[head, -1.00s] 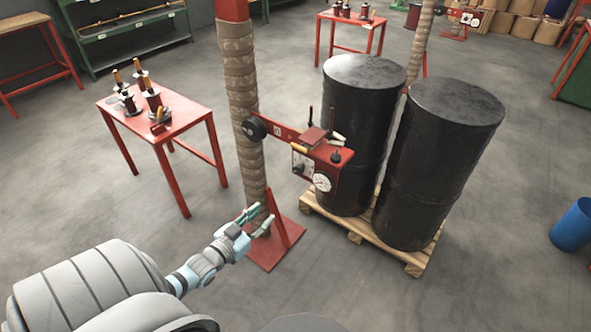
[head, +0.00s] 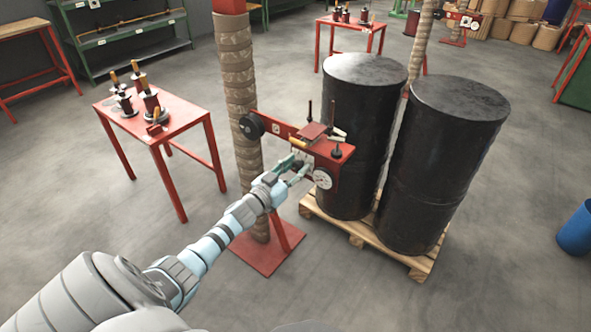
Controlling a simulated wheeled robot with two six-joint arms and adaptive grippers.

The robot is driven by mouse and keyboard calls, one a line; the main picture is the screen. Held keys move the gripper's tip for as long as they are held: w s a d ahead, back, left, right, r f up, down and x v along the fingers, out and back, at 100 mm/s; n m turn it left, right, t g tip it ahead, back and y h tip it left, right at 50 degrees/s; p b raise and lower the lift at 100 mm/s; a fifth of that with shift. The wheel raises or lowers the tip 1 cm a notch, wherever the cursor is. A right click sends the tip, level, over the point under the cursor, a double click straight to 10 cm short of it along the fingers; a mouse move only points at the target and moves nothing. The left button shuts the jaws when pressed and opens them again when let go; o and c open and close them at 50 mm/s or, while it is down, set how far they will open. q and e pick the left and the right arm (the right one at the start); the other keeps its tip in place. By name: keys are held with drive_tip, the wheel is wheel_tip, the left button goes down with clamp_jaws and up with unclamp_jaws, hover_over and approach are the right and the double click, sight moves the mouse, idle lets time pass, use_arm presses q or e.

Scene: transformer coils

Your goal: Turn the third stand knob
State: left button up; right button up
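The stand is a wrapped column (head: 240,95) on a red base plate with a red arm and box (head: 325,168) reaching right. The box carries a round white dial (head: 323,178), a black knob (head: 337,152) at its right and a pale panel largely hidden behind my gripper. A black wheel (head: 252,126) sits where the arm meets the column. My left gripper (head: 300,165) is at the front of the box, over the panel, with its fingers apart. Whether it touches a knob there, I cannot tell. My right gripper is not in view.
Two black drums (head: 440,165) stand on a wooden pallet (head: 355,238) right behind the box. A red table (head: 190,110) with several coils is to the left. A blue bin (head: 577,230) is at the right edge. Another stand (head: 462,17) is far back. Floor in front is clear.

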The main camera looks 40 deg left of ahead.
use_arm(q)
clamp_jaws()
drive_tip(key=shift+m, duration=0.7)
drive_tip(key=m, duration=0.3)
drive_tip(key=shift+d+f, duration=0.1)
drive_tip(key=shift+f, duration=0.05)
drive_tip(key=shift+m+b, duration=0.7)
drive_tip(key=shift+m, duration=2)
